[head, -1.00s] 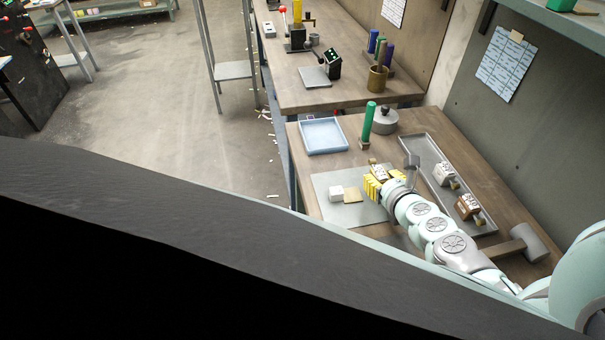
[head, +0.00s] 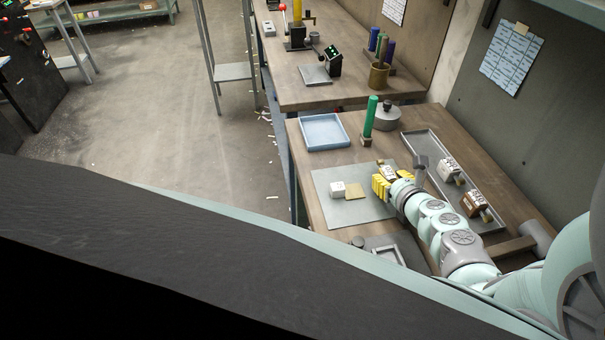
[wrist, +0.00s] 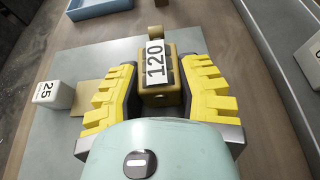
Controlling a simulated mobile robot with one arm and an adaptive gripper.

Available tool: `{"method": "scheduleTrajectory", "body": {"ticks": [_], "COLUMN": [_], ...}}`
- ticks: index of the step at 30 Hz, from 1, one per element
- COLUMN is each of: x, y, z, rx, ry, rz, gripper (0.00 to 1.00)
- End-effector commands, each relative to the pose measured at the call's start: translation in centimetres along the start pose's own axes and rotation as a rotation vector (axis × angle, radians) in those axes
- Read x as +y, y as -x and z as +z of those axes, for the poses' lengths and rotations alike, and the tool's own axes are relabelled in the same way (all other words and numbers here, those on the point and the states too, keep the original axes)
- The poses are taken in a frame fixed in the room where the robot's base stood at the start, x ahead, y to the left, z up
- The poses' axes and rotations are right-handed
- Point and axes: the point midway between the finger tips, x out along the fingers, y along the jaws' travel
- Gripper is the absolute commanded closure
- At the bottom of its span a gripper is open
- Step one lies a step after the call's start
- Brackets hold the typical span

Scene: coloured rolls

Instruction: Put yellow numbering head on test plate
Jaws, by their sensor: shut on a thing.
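The yellow numbering head (head: 389,173) is an ochre block with a white "120" label; it also shows in the wrist view (wrist: 170,82). My gripper (head: 384,186) has yellow ribbed fingers, shut on the block from both sides. In the wrist view my gripper (wrist: 158,95) holds it with the label facing the camera. The test plate (head: 338,213) is the flat grey sheet on the near workbench. The block is at or over the plate's right part; its height above the plate is unclear.
On the plate are a white cube (head: 338,189) labelled "25" and a flat tan square (head: 355,191). A long grey tray (head: 425,146) with two other heads lies to the right. A blue tray (head: 323,131), a green roll (head: 370,118) and a lidded grey pot (head: 387,117) stand behind.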

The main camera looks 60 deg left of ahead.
Motion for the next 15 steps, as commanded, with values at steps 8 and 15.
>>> {"method": "scheduleTrajectory", "body": {"ticks": [8,15], "x": [0.14,0.17], "y": [-0.11,-0.12], "z": [-0.15,-0.12], "rx": [0.0,0.0], "ry": [0.001,0.001], "rz": [0.003,0.004], "gripper": [0.4,0.39]}}
